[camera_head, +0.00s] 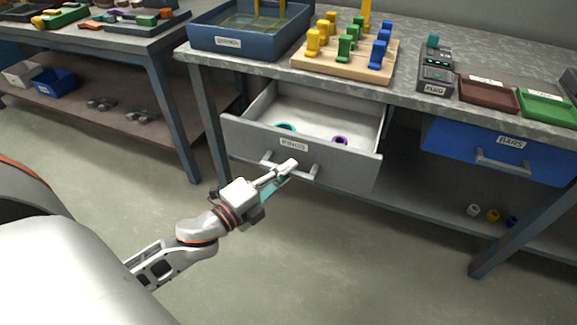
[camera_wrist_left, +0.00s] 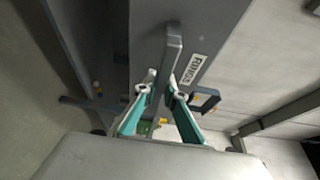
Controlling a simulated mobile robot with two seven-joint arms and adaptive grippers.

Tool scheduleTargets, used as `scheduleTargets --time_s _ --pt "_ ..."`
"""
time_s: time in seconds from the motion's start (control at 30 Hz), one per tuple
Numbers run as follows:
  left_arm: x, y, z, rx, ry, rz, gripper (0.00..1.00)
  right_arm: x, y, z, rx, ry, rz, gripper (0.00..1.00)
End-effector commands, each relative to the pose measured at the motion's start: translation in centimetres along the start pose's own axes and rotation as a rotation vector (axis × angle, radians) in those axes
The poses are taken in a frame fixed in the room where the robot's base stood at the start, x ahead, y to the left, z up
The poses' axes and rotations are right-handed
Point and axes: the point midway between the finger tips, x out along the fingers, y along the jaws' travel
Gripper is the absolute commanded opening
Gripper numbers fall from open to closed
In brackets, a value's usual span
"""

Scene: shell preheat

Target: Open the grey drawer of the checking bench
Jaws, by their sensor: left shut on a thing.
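The grey drawer (camera_head: 352,170) of the checking bench (camera_head: 432,103) stands pulled out, with its pale inside showing. Its front label looks like "RINGS". A teal ring (camera_head: 286,127) and a purple ring (camera_head: 340,140) lie inside it. My left gripper (camera_head: 286,172) is at the bar handle on the drawer front and is shut on it. In the left wrist view the handle (camera_wrist_left: 172,50) runs between the two teal-sided fingers (camera_wrist_left: 160,95). My right gripper is not in view.
A blue drawer (camera_head: 500,150) labelled "BARS" is shut at the right. On the bench top are a blue bin (camera_head: 228,42), a wooden peg board (camera_head: 345,65), a grey device (camera_head: 435,72), and brown (camera_head: 488,95) and green trays (camera_head: 548,108). The floor before the drawer is clear.

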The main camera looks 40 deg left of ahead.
Motion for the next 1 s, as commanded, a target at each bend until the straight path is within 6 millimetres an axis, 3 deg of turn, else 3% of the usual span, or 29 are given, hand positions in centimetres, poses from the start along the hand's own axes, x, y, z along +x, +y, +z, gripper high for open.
scheduleTargets --time_s 0.23,0.3,0.33,0.77,1.0 --pt "0.0 0.0 0.0 0.001 0.000 0.000 0.00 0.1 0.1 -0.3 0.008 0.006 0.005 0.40" --pt "0.0 0.0 0.0 0.001 0.000 0.000 0.23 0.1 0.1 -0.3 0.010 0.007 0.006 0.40" --pt "0.0 0.0 0.0 0.001 0.000 0.000 0.28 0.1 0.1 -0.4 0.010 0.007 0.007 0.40" --pt "-0.5 0.0 0.0 0.000 0.000 0.000 0.28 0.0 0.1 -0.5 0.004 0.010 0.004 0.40" --pt "-3.7 0.1 0.0 -0.004 -0.002 0.003 0.28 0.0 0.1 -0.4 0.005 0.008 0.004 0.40"
